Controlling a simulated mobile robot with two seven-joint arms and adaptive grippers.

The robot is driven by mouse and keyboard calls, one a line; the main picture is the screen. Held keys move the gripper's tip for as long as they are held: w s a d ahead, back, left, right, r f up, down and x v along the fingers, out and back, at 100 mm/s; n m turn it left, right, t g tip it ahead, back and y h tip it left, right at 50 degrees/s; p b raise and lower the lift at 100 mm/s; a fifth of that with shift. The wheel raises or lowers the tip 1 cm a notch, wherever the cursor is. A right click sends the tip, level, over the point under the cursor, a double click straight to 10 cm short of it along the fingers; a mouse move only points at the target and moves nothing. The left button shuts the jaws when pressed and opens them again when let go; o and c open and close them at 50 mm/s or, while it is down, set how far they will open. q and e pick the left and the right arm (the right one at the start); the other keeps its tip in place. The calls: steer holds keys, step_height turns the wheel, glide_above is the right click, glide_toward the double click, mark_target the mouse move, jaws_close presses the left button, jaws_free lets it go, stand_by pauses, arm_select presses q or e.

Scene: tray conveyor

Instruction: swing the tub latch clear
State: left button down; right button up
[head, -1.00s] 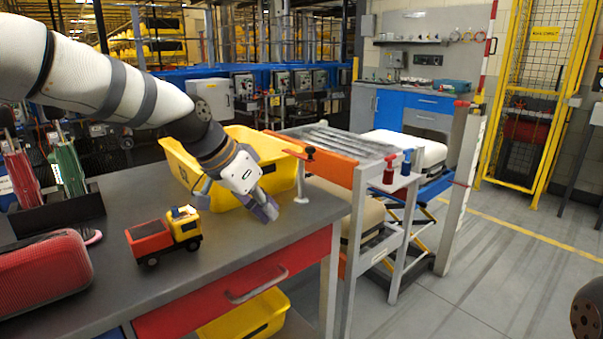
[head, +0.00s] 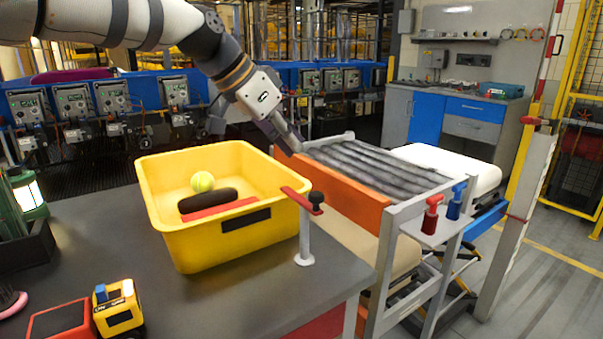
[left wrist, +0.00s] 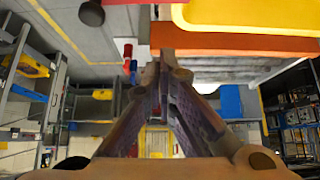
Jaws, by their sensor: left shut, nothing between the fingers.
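The yellow tub (head: 215,243) stands on the dark worktop, holding a tennis ball, a black rounded item and a red item. The latch (head: 304,201) is a red bar with a black knob on a white post at the tub's right end. The bar's far end reaches over the tub's right rim. My left gripper (head: 293,145) is shut and empty, above and behind the latch, near the orange side panel. In the left wrist view its fingertips (left wrist: 163,62) meet; the tub's rim (left wrist: 248,14) shows at top right. My right gripper is out of view.
The roller conveyor (head: 375,165) with its orange panel (head: 335,190) adjoins the worktop on the right. Red (head: 431,214) and blue (head: 456,200) handles stand at its front. A toy truck (head: 118,308) is at the front left. The worktop before the tub is clear.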

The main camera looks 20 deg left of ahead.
arm_select(q)
step_height(320, 180, down, 8)
steer(key=w+d, duration=0.1)
steer(key=w, duration=0.1)
steer(key=shift+d, duration=0.2)
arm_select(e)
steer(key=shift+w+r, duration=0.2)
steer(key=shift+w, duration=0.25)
arm_select(q)
steer(key=shift+w, duration=0.1)
